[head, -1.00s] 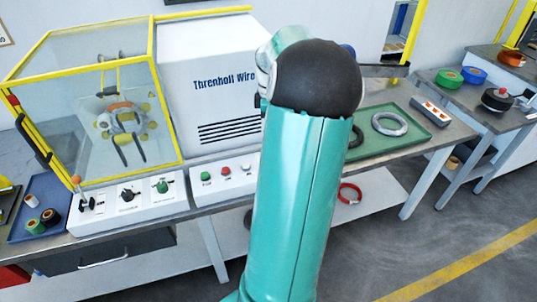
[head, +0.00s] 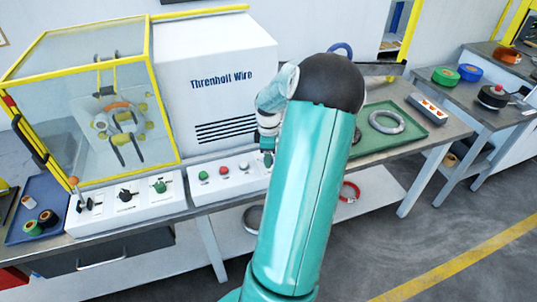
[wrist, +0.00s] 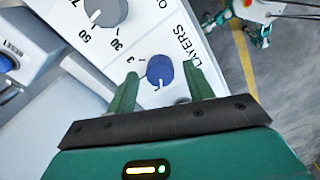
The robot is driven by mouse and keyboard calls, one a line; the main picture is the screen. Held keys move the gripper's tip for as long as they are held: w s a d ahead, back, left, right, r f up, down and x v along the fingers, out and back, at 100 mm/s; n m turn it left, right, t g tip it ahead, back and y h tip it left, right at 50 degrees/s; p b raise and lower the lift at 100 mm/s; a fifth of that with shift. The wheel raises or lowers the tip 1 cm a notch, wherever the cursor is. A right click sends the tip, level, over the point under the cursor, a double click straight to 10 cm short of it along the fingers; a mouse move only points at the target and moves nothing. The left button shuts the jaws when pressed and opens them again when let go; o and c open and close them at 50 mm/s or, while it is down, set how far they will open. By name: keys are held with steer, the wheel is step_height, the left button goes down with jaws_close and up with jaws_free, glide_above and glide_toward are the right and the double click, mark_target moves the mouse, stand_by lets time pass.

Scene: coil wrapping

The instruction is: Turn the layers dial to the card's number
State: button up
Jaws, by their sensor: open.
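The layers dial (wrist: 160,70) is a round blue knob on a white panel in the wrist view, with the word LAYERS beside it. A numeral 3 is legible on its left; its other numbers are hidden or too small to read. A small pale mark shows at the knob's lower edge. My gripper (wrist: 161,72) is open, with one green finger on each side of the dial; I cannot tell whether they touch it. In the head view the dial is hidden behind my arm, and only part of my gripper (head: 268,158) shows. I see no readable card.
A grey dial (wrist: 105,12) marked 30 and 50 sits near the layers dial. A blue knob (wrist: 7,62) is at the left. In the head view, green, red and white buttons (head: 224,170) line the panel. A green tray (head: 415,132) with a grey coil stands right.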

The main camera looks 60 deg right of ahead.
steer(key=c, duration=1)
